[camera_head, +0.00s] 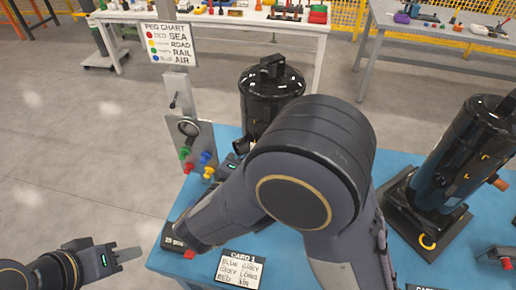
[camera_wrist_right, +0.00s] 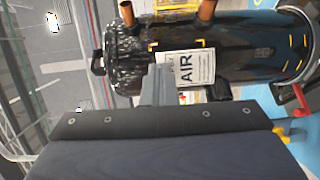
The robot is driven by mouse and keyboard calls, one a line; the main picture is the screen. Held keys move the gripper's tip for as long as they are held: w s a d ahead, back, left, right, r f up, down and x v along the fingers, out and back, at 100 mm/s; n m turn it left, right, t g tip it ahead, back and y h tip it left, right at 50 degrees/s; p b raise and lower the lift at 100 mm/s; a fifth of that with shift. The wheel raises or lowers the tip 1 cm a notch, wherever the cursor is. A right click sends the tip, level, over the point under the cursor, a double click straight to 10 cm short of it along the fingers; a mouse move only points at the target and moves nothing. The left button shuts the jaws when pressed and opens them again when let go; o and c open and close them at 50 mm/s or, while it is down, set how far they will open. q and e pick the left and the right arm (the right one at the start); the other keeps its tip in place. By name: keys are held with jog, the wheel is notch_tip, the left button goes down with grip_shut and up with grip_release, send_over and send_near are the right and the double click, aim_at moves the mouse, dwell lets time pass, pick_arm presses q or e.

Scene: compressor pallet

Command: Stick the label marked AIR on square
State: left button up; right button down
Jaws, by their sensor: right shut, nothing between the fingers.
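A white label marked AIR (camera_wrist_right: 188,70) lies on the dark tank of a compressor (camera_wrist_right: 240,35) in the right wrist view, beside orange corner marks. The fingers of my right gripper (camera_wrist_right: 158,85) are shut and empty, in front of the label's left edge. I cannot tell whether they touch it. In the head view my right arm hides most of that gripper and the front of the near black compressor (camera_head: 268,90). My left gripper (camera_head: 128,254) is over the floor at the lower left, away from the pallet. Its fingers overlap in the picture, so their gap does not show.
A second black compressor (camera_head: 465,145) stands right on the blue surface (camera_head: 230,134). A post carries a peg chart (camera_head: 168,44) and coloured pegs (camera_head: 198,163). A card (camera_head: 240,268) lies at the front edge, near a dark box (camera_head: 174,238).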

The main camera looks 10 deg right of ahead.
jog(key=shift+w+d+r+p, duration=0.1)
jog(key=shift+w+d+p, duration=0.25)
jog(key=shift+w+p, duration=0.35)
jog(key=shift+w+d+p, duration=0.3)
jog(key=shift+w+p, duration=0.35)
jog(key=shift+p, duration=0.05)
jog(key=shift+w+d+p, duration=0.2)
jog(key=shift+w+d, duration=0.05)
jog(key=shift+w, duration=0.35)
jog(key=shift+w+d+p, duration=0.2)
jog(key=shift+w, duration=0.35)
jog(key=shift+p, duration=0.5)
jog(key=shift+p, duration=0.45)
